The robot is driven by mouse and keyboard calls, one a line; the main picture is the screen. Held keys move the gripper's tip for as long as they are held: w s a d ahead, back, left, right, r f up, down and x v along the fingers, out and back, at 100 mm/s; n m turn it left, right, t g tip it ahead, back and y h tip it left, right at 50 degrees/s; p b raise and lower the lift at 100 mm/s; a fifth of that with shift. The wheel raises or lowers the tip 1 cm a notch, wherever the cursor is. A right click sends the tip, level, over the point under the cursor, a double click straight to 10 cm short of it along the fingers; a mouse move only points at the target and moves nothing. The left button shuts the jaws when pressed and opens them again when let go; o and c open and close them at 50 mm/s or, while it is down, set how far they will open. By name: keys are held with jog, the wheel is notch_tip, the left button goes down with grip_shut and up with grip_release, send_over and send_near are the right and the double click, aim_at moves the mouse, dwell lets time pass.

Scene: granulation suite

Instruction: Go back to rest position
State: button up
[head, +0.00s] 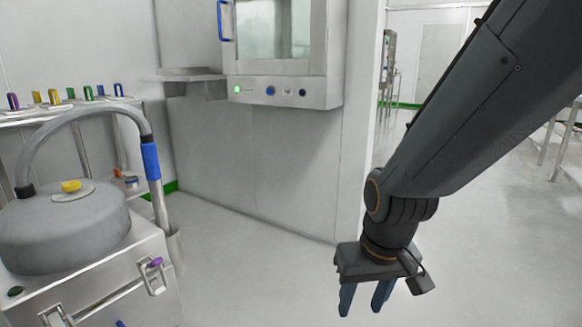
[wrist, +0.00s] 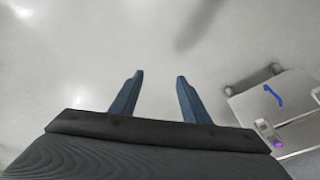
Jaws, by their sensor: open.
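My gripper (head: 364,298) hangs at the end of my dark arm at the lower right of the head view, pointing down over the bare floor. In the wrist view my gripper (wrist: 160,78) shows two blue fingers spread apart with only pale floor between and beyond them. It is open and holds nothing. In the head view the fingertips are near the bottom edge of the picture.
A steel cart with a grey domed vessel (head: 65,232) and a blue-gripped hose (head: 152,165) stands at left; the cart (wrist: 255,103) also shows at right in the wrist view. A cabinet (head: 285,92) and shelf (head: 185,75) are on the back wall. Floor (head: 260,270) between is clear.

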jog(key=s+a+r+n+g+y, duration=0.15)
jog(key=s+a+r+n, duration=0.45)
jog(key=s+a, duration=0.8)
jog(key=d+r+m+p, duration=0.2)
jog(key=d+r+p, duration=0.4)
jog(key=r+p, duration=0.3)
jog(key=d+r+m+h+p, duration=0.1)
jog(key=d+r+m+p, duration=0.2)
jog(key=d+r+p, duration=0.4)
jog(key=d+r+m+h+p, duration=0.1)
jog(key=d+r+m+p, duration=0.1)
jog(key=d+r+p, duration=0.5)
notch_tip(320, 180, up, 6)
jog(key=p, duration=1.4)
jog(key=shift+m+g+p, duration=0.3)
jog(key=shift+g+p, duration=0.05)
jog(key=shift+p, duration=0.05)
